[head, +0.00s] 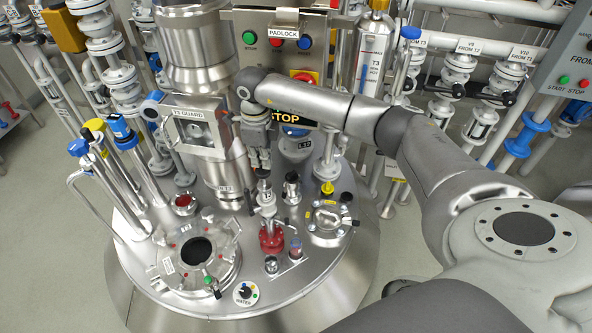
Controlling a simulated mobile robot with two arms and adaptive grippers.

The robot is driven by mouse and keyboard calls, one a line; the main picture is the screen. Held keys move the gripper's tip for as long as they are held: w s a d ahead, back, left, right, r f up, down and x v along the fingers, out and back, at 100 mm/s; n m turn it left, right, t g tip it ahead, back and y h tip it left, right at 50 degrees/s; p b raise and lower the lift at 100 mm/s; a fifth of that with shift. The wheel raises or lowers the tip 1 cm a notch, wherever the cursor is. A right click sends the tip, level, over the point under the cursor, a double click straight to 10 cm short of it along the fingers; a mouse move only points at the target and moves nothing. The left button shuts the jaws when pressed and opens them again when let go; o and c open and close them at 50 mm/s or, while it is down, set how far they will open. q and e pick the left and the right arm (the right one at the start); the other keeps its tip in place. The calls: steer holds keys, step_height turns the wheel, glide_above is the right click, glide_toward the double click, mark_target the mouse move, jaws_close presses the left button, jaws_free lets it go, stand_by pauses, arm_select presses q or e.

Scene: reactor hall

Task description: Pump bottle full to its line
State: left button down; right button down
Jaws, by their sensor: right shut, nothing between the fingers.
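A pump-like fitting with a red body (271,238) stands on the round steel vessel top, with a grey metal stem (266,200) rising from it. A small clear bottle (296,247) stands just right of the red body. Its fill line and level are too small to read. My right gripper (261,165) points down, shut and empty, directly above the top of the stem in the picture. I cannot tell whether its fingertips touch the stem. My left gripper is not in view.
An open round port (196,251) lies to the left and a clamped lid (328,222) to the right. A WATER dial (246,293) is at the front. Pipes and valves crowd both sides.

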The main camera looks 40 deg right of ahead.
mark_target(263, 170)
steer(key=shift+f+b, duration=2.1)
steer(key=shift+f, duration=0.95)
steer(key=shift+r, duration=0.25)
steer(key=shift+r+p, duration=2.05)
steer(key=shift+r, duration=0.95)
steer(key=shift+f, duration=0.15)
steer(key=shift+f+b, duration=2.3)
steer(key=shift+f, duration=0.75)
steer(key=shift+r, duration=0.15)
steer(key=shift+r+p, duration=2)
steer(key=shift+r, duration=1.05)
